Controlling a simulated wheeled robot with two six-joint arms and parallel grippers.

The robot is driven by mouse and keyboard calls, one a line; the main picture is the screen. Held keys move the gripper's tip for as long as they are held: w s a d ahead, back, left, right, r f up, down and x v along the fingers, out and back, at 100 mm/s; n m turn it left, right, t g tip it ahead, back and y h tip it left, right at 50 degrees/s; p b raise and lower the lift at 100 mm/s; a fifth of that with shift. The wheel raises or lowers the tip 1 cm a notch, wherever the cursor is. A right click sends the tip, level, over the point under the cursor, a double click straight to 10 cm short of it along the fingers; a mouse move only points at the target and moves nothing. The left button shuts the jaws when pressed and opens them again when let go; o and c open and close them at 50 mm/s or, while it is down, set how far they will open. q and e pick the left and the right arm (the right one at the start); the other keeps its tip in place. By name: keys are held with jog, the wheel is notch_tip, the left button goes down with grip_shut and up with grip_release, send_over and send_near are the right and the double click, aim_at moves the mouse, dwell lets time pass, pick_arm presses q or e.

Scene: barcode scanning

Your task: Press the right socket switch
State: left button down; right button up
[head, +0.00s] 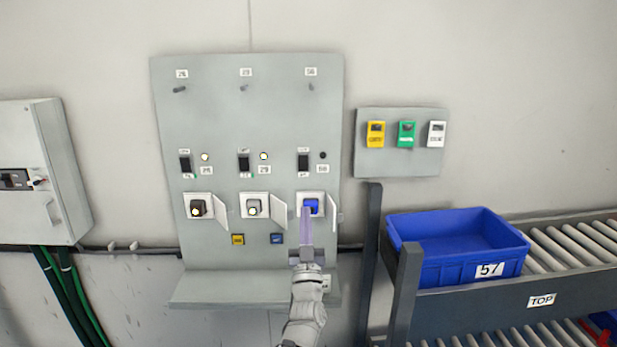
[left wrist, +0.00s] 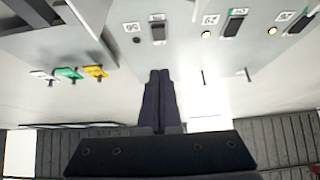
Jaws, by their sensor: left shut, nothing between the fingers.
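The grey wall panel (head: 210,100) has three columns. In the right column are a black rocker switch (head: 303,162), an unlit round lamp (head: 323,155) and a white socket box with its cover open and a blue face (head: 311,203). The same switch (left wrist: 158,30) and dark lamp (left wrist: 136,40) show upside down in the left wrist view. My left gripper (head: 305,211) is shut and empty, pointing up. Its fingertips overlap the lower left of the blue socket and lie below the switch; I cannot tell whether they touch anything. My right gripper is out of view.
The left lamp (head: 205,157) and middle lamp (head: 263,156) are lit. Both other socket covers stand open. A small board (head: 400,160) with yellow, green and white devices hangs to the right. A blue bin (head: 455,262) sits on a roller conveyor (head: 580,240) at right.

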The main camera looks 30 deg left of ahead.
aim_at(304, 166)
pick_arm(q)
jog(key=shift+w+r, duration=0.1)
jog(key=shift+w, duration=0.05)
jog(key=p+x, duration=0.1)
jog(key=x, duration=0.3)
jog(key=f+p+x, duration=0.1)
jog(key=p+x, duration=0.1)
jog(key=x, duration=0.2)
jog(key=w+p+x, duration=0.1)
jog(key=p+x, duration=0.1)
jog(key=x, duration=0.1)
jog(key=shift+w+a+f, duration=0.15)
jog(key=shift+w+a, duration=0.2)
jog(key=shift+a, duration=0.2)
jog(key=shift+w+a, duration=0.25)
jog(key=shift+w, duration=0.15)
